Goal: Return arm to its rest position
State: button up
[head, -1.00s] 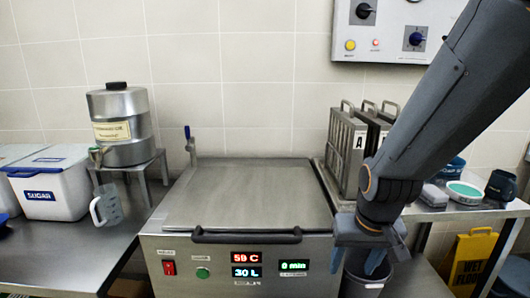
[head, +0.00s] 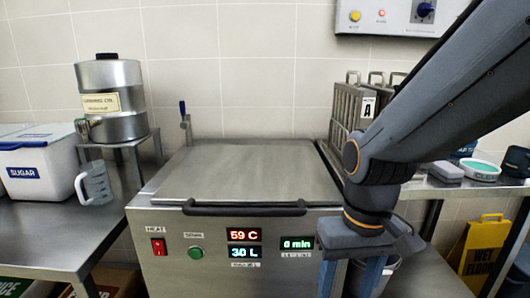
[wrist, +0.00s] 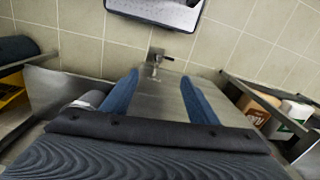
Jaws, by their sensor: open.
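My arm reaches in from the upper right in the head view. My gripper (head: 350,275) points down in front of the right part of the steel cooker (head: 250,180), with its fingers apart and nothing between them. In the wrist view my gripper (wrist: 160,95) shows two blue fingers spread wide, with only the steel surface and the tap beyond them. The fingertips are cut off or near the bottom edge in the head view.
The cooker's lid is down; its displays (head: 244,235) read 59 C, 30 L and 0 min. A sugar bin (head: 38,170), measuring jug (head: 95,184) and metal urn (head: 110,98) stand left. Marked racks (head: 350,115) and a yellow wet floor sign (head: 480,245) are right. A grey bin (head: 385,268) stands behind my gripper.

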jog(key=d+r+m+p, duration=0.1)
jog(key=d+r+p, duration=0.4)
jog(key=p, duration=0.7)
jog(key=shift+s+r, duration=0.35)
jog(key=shift+r, duration=0.45)
jog(key=shift+c, duration=0.4)
